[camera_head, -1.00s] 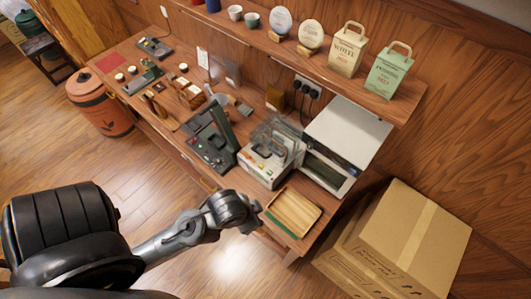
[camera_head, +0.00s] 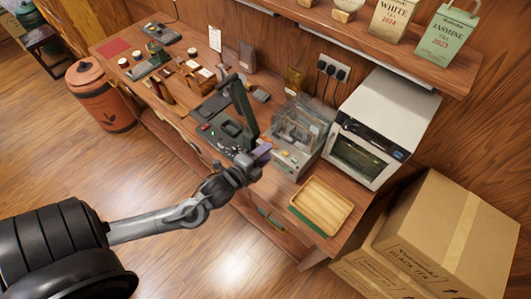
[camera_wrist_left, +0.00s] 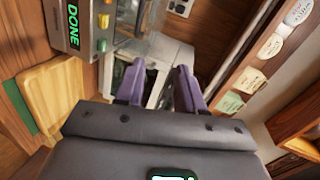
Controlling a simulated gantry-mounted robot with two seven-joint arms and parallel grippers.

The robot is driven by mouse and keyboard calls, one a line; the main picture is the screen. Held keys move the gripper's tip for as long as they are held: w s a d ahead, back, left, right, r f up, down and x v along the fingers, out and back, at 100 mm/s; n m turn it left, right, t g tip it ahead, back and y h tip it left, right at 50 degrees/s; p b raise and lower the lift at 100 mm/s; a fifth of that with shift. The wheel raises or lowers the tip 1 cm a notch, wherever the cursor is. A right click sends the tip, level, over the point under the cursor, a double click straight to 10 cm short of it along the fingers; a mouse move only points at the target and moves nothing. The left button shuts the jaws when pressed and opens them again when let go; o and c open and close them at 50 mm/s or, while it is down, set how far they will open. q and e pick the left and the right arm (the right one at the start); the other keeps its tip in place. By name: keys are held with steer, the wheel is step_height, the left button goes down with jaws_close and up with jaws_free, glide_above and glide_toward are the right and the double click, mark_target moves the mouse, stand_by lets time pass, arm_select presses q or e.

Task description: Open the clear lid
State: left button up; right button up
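The clear lid (camera_head: 303,124) is a see-through cover on a grey-white machine (camera_head: 286,161) with coloured buttons, on the wooden counter. It looks lowered over the machine. In the left wrist view the machine's front panel (camera_wrist_left: 88,30) reads DONE in green, and part of the clear lid (camera_wrist_left: 128,18) shows at the top. My left gripper (camera_head: 265,152) is in front of the machine, near its left front side, and looks apart from the lid. Its purple fingers (camera_wrist_left: 159,76) are spread with nothing between them. My right gripper is in neither view.
A dark device with a raised panel (camera_head: 240,105) stands just left of the machine. A white oven-like appliance (camera_head: 388,125) stands to its right. A wooden tray (camera_head: 322,204) lies at the counter's front right. Cardboard boxes (camera_head: 440,230) stand on the floor at right.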

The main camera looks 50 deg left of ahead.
arm_select(q)
step_height(320, 180, down, 5)
steer(key=a+m+b, duration=0.1)
steer(key=a+b, duration=0.1)
steer(key=b, duration=0.2)
steer(key=shift+t, duration=0.3)
steer(key=x, duration=1.2)
steer(key=shift+f, duration=0.1)
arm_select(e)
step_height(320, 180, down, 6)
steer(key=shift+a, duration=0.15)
arm_select(q)
steer(key=shift+c, duration=0.2)
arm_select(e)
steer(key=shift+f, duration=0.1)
arm_select(q)
jaws_close()
